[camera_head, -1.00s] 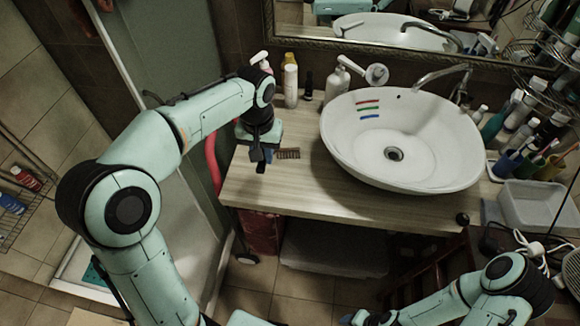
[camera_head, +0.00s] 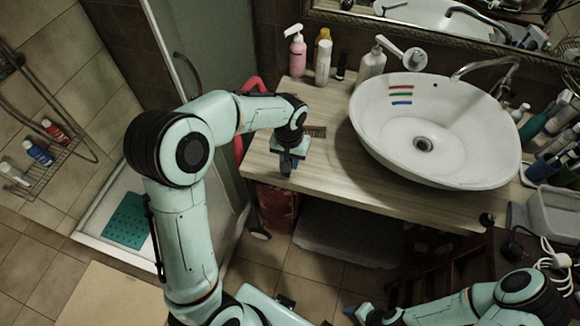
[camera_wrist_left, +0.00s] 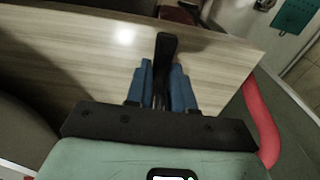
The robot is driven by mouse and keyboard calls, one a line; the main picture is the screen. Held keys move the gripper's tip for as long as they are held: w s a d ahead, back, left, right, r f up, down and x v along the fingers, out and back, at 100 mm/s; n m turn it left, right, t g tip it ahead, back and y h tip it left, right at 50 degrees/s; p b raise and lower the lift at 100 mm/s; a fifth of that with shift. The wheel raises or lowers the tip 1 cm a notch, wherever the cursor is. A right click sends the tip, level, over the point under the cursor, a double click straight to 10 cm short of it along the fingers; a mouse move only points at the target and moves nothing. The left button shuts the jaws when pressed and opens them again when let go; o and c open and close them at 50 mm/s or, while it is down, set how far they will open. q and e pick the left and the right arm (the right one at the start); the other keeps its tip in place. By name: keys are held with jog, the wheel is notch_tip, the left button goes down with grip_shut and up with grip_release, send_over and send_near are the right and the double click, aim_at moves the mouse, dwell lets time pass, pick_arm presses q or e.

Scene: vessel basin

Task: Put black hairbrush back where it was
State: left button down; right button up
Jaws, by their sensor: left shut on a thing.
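My left gripper (camera_head: 288,168) points down over the front left part of the wooden counter (camera_head: 345,170). In the left wrist view its blue fingers (camera_wrist_left: 164,88) are shut on a slim black piece with a rounded end, which I take to be the black hairbrush (camera_wrist_left: 166,48). The rest of the brush is hidden by the gripper. In the head view the brush cannot be told apart from the dark gripper. My right gripper (camera_head: 362,314) is low at the bottom of the head view, away from the counter, too small to read its jaws.
A brown comb (camera_head: 315,131) lies on the counter just behind my left gripper. A white basin (camera_head: 385,130) stands to the right. A pink bottle (camera_head: 297,55), a white bottle (camera_head: 322,62) and a soap dispenser (camera_head: 371,66) stand at the back. The front left counter is bare.

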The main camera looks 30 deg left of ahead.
pick_arm(q)
jog(key=shift+f, duration=1.9)
pick_arm(e)
jog(key=shift+s+f, duration=0.1)
jog(key=shift+f, duration=0.05)
pick_arm(q)
jog(key=shift+f, duration=0.25)
jog(key=c, duration=1)
grip_release()
jog(key=shift+r, duration=0.1)
pick_arm(e)
jog(key=shift+s+f, duration=0.1)
jog(key=shift+s, duration=0.05)
pick_arm(q)
jog(key=shift+r, duration=0.35)
jog(key=r, duration=1.1)
jog(key=shift+s+r+p, duration=0.2)
jog(key=shift+r+p, duration=0.15)
pick_arm(e)
jog(key=shift+w+r, duration=0.65)
jog(key=shift+r, duration=0.05)
